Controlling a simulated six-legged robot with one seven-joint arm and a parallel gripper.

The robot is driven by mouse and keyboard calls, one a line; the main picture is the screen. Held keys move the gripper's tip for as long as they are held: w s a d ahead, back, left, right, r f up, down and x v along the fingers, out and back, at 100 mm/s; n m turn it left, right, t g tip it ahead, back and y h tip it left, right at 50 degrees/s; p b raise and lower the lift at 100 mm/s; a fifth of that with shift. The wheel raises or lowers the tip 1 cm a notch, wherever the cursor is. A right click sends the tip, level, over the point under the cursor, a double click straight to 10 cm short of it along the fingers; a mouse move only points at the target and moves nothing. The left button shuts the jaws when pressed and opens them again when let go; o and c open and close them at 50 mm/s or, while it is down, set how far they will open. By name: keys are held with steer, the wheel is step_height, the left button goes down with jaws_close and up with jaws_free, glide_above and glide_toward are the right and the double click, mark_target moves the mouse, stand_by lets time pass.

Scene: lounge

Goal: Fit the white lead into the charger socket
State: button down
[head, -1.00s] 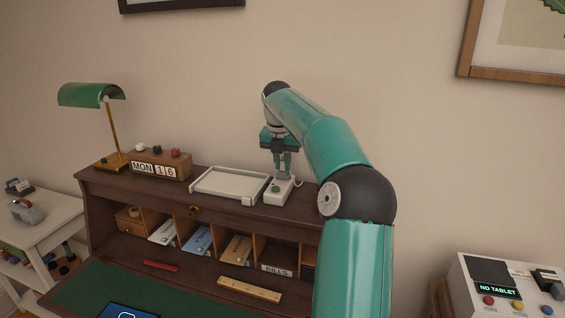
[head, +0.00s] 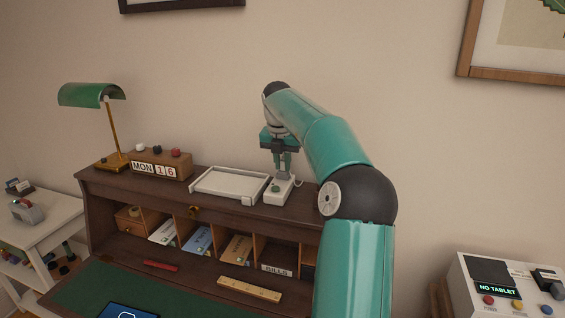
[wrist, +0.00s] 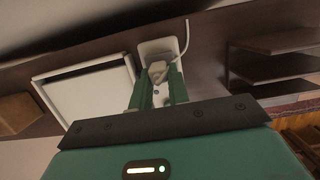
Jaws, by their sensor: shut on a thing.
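The charger (head: 279,189) is a small white block with a green round mark, standing on top of the desk beside the white tray. My gripper (head: 283,168) points down right over it. In the wrist view, my gripper (wrist: 159,88) has its two green fingers shut on the pale plug end of the white lead (wrist: 158,70). The lead's thin cord (wrist: 186,40) curves away to the right of the charger plate (wrist: 152,46). The fingers and the plug hide the socket, so I cannot tell whether the plug is seated in it.
A white tray (head: 230,196) lies just left of the charger. A calendar block (head: 160,165) and a green lamp (head: 92,95) stand further left on the desk top (head: 120,184). The wall is close behind. A console (head: 500,290) is at the lower right.

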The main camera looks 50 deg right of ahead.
steer(key=shift+s+d+f, duration=0.1)
steer(key=shift+s+f, duration=0.15)
steer(key=shift+f, duration=0.7)
steer(key=shift+r, duration=0.2)
steer(key=shift+d+r+g, duration=0.1)
steer(key=shift+r+g, duration=0.15)
steer(key=shift+g, duration=0.05)
steer(key=shift+r, duration=0.55)
steer(key=shift+r, duration=0.1)
steer(key=shift+w+r, duration=0.1)
steer(key=shift+r, duration=0.05)
steer(key=shift+w+a+r, duration=0.2)
steer(key=shift+a+r, duration=0.05)
